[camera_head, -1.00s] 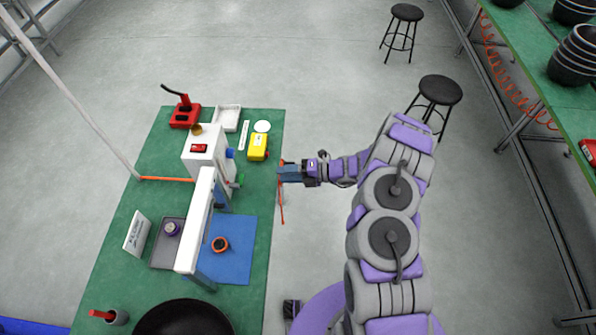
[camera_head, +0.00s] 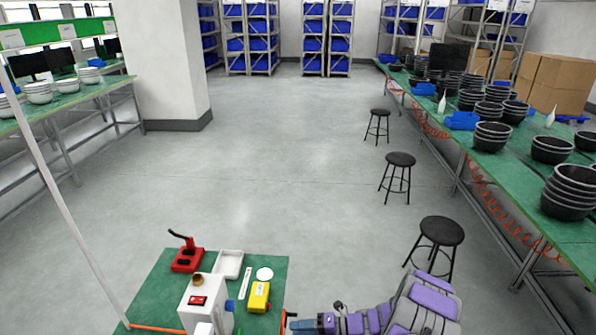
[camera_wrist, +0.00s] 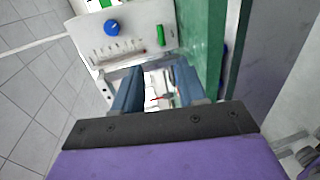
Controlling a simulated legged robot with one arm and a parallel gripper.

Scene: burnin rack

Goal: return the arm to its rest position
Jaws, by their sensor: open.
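My gripper (camera_wrist: 158,88) shows in the wrist view with its two blue-grey fingers apart and nothing held between them. Beyond the fingers is a white machine panel (camera_wrist: 125,32) with a blue knob (camera_wrist: 112,27) and a green lever (camera_wrist: 160,36). In the head view my arm comes in at the bottom right. The white machine (camera_head: 205,292) stands on that bench, left of my gripper.
A yellow box (camera_head: 259,297), a white tray (camera_head: 229,264) and a red hand tool (camera_head: 187,258) are on the bench. A black stool (camera_head: 441,232) stands beyond my arm. A long green table (camera_head: 480,145) with stacked bowls runs along the right. The middle floor is clear.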

